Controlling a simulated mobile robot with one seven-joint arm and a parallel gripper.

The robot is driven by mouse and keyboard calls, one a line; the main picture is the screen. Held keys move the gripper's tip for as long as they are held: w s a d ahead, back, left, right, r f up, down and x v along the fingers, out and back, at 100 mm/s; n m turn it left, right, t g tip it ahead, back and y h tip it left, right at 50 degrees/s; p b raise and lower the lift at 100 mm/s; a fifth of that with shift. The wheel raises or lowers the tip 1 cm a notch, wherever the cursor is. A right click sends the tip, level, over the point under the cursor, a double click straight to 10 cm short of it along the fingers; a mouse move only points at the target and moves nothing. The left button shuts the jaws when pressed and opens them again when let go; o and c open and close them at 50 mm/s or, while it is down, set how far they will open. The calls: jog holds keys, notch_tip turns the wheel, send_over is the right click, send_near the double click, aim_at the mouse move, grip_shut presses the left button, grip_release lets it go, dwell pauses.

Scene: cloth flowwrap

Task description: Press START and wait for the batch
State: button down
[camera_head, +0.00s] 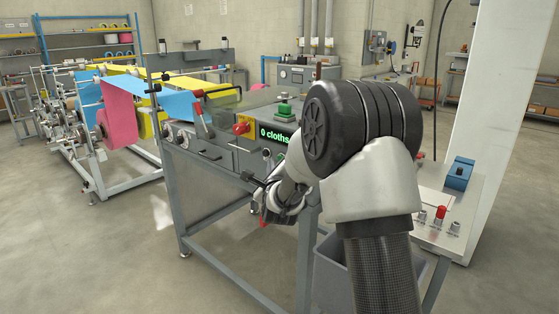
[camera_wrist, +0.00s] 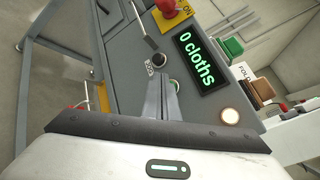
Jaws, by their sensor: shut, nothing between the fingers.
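The machine's front panel (camera_wrist: 118,50) fills the middle of the wrist view. My gripper (camera_wrist: 163,82) is shut and empty, its fingertips pointing at the panel. A black knob (camera_wrist: 160,60) sits near the fingertips.
A red stop button (camera_head: 241,128) on a yellow plate sits on the panel. A pale lit round button (camera_wrist: 230,116) lies below the display. A green block (camera_head: 284,108) stands on top of the machine. Cloth rolls (camera_head: 118,112) are at left. A grey bin (camera_head: 330,270) stands below my arm.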

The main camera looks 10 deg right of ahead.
jog(key=shift+w+d+f+b, duration=0.1)
jog(key=shift+w+d+b, duration=0.1)
jog(key=shift+b, duration=0.25)
